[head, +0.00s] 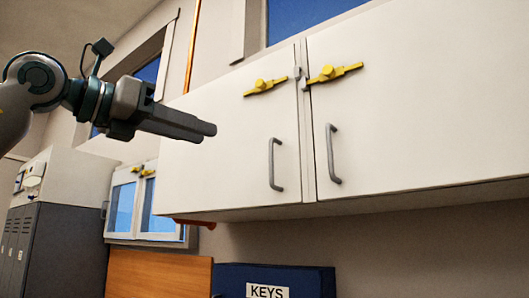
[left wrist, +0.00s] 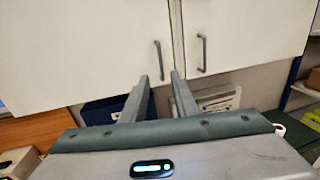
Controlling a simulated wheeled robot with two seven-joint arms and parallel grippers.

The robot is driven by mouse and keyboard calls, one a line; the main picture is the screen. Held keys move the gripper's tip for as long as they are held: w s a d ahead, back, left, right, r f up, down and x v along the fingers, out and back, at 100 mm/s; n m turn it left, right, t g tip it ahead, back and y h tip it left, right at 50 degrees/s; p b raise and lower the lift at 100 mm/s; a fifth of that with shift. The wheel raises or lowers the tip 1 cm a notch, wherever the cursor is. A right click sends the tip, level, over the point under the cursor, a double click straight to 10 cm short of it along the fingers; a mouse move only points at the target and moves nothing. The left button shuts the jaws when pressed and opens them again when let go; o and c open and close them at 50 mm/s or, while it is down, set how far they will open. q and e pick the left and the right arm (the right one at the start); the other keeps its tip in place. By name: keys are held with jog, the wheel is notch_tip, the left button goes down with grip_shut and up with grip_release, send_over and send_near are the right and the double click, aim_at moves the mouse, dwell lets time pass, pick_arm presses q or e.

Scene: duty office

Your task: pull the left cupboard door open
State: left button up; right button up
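The left cupboard door (head: 225,145) is a white panel, shut flush beside the right door (head: 420,120). Its grey vertical bar handle (head: 276,164) sits low near the seam. It also shows in the left wrist view (left wrist: 159,60). My left gripper (head: 208,131) is in front of the left door, up and to the left of the handle in the head view, and not touching it. In the left wrist view its two fingers (left wrist: 159,76) stand apart with nothing between them. My right gripper is in neither view.
The right door has a similar handle (head: 333,154). Yellow latches (head: 265,87) (head: 333,73) sit near the doors' tops, with a grey catch (head: 302,77) at the seam. Below are a blue KEYS box (head: 285,281) and a brown wooden panel (head: 160,275). Grey lockers (head: 55,250) stand left.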

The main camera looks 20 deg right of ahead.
pick_arm(q)
jog(key=p, duration=0.8)
send_near(265, 152)
jog(key=s+d+f, duration=0.2)
jog(key=d, duration=0.5)
jog(key=shift+f, duration=0.15)
jog(key=shift+c, duration=0.7)
grip_shut()
